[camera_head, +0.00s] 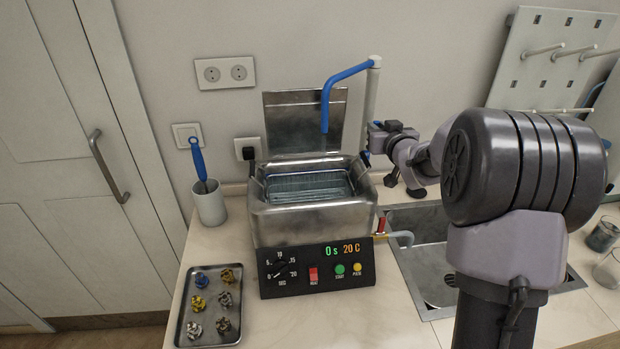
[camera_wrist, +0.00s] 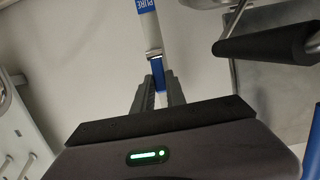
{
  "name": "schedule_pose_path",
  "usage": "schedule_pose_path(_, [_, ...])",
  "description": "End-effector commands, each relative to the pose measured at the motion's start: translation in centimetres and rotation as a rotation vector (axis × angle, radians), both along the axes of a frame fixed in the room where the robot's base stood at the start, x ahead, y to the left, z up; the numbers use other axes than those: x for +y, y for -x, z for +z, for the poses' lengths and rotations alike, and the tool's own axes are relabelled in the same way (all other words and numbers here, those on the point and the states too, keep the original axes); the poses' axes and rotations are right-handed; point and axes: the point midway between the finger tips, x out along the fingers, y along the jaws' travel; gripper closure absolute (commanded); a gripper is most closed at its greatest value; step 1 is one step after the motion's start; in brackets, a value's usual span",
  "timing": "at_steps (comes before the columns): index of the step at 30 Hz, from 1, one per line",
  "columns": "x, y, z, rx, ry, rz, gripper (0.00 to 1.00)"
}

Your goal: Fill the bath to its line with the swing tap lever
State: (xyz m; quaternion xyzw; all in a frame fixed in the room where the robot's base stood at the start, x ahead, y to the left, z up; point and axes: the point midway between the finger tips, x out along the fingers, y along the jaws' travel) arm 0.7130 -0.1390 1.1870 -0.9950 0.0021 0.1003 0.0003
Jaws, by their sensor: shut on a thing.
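The steel bath (camera_head: 312,218) stands on the counter with its lid raised at the back. A basket sits inside, and I cannot make out a fill line or the water level. The swing tap has a pale post (camera_head: 371,100) behind the bath and a blue spout (camera_head: 345,74) whose end hangs over the bath. My gripper (camera_head: 369,148) is at the post's lower part. In the wrist view my gripper (camera_wrist: 159,88) is shut on the blue lever (camera_wrist: 158,70), below the post's "PURE" label (camera_wrist: 147,5).
The front panel (camera_head: 317,268) reads 0 s and 20 C. A sink (camera_head: 405,250) lies right of the bath, with a drain tap (camera_head: 400,238) between. A tray of small metal parts (camera_head: 211,335) and a brush cup (camera_head: 209,207) stand left.

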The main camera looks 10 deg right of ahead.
Motion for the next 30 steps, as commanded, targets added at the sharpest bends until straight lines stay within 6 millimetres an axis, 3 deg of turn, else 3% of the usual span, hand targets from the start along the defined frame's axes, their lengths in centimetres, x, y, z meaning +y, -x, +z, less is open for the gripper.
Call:
schedule_pose_path(6, [0.0,-1.1,0.3,-0.001,-0.001,0.000,0.98])
schedule_pose_path(29, [0.0,-1.8,0.4,-0.003,0.001,0.000,0.98])
schedule_pose_path(30, [0.0,-1.8,0.4,-0.003,0.001,0.000,0.80])
